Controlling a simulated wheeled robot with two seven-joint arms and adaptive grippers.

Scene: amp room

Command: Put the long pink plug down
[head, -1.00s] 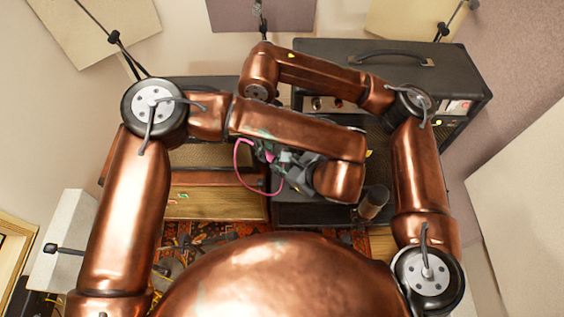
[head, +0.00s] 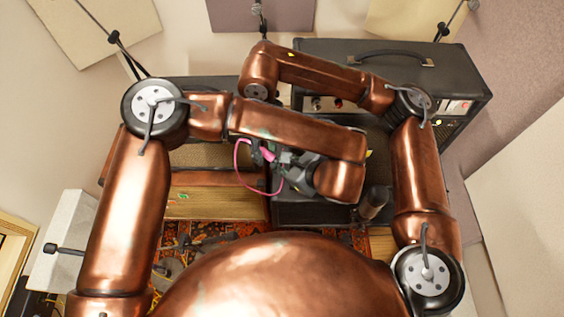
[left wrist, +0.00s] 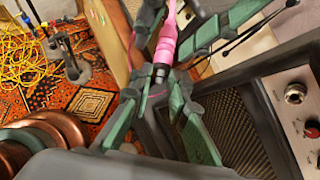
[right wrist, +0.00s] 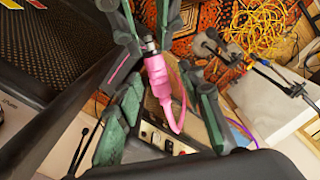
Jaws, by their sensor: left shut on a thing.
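The long pink plug (head: 267,153) hangs in the air between my two grippers, with its pink cable (head: 238,160) looping to the left. In the left wrist view the plug (left wrist: 166,40) has its dark and metal end between the fingers of my left gripper (left wrist: 160,85), which is shut on that end. In the right wrist view the pink body (right wrist: 158,78) lies between the fingers of my right gripper (right wrist: 163,85). Those fingers stand apart, with gaps beside the plug. In the head view my left forearm hides most of the right gripper.
A large black amp (head: 460,80) with a top handle stands at the back right. A patterned rug (left wrist: 95,103) and yellow cables (left wrist: 30,60) lie on the floor. My arms cross closely.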

